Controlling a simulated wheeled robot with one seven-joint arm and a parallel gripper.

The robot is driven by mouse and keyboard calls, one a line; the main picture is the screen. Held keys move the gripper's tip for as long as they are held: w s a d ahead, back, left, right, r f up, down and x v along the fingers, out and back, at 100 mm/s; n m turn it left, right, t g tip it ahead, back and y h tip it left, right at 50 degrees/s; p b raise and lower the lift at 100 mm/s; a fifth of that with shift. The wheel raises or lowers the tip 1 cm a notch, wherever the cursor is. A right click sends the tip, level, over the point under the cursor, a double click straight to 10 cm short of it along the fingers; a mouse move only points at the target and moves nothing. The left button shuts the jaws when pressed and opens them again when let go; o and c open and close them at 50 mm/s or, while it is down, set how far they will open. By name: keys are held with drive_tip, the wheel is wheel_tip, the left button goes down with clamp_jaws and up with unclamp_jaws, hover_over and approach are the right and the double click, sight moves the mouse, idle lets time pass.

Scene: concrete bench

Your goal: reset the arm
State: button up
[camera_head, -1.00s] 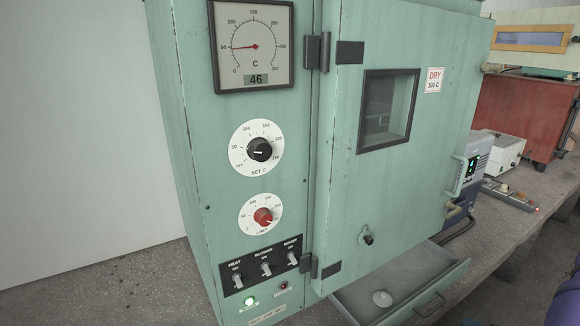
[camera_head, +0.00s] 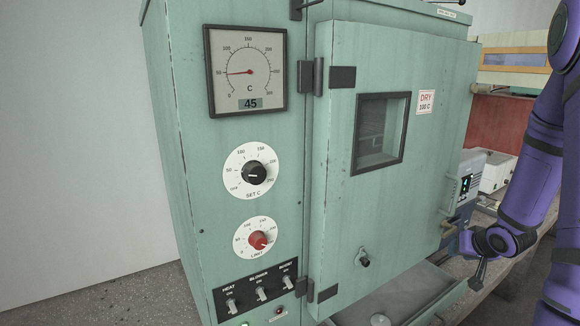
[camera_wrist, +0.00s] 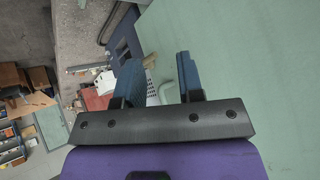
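My arm, purple with dark bands, comes down the right side of the head view. The green oven surface (camera_wrist: 250,60) fills the right of that view, close to the fingers.
The oven's gauge (camera_head: 246,71), dials and switches are on its left panel. The door is shut. A grey device with a lit display (camera_head: 466,180) and a white box (camera_head: 497,174) stand on the bench to the right, behind my arm.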

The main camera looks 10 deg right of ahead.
drive_tip(key=s+a+r+n+g+h, duration=0.1)
drive_tip(key=s+a+r, duration=0.1)
drive_tip(key=a+r, duration=0.6)
drive_tip(key=s+a+r+n+h, duration=0.15)
drive_tip(key=a+r, duration=0.25)
drive_tip(key=r, duration=0.7)
drive_tip(key=s+a+r+n+g+y, duration=0.1)
drive_tip(key=s+a+r, duration=0.3)
drive_tip(key=s+a, duration=0.4)
drive_tip(key=s+a+r+n+g+y, duration=0.1)
drive_tip(key=s+a+r+y, duration=0.1)
drive_tip(key=s+a+r, duration=0.3)
drive_tip(key=s+a, duration=0.3)
drive_tip(key=s, duration=0.2)
drive_tip(key=shift+s+n+y, duration=0.2)
drive_tip(key=shift+n+y, duration=0.15)
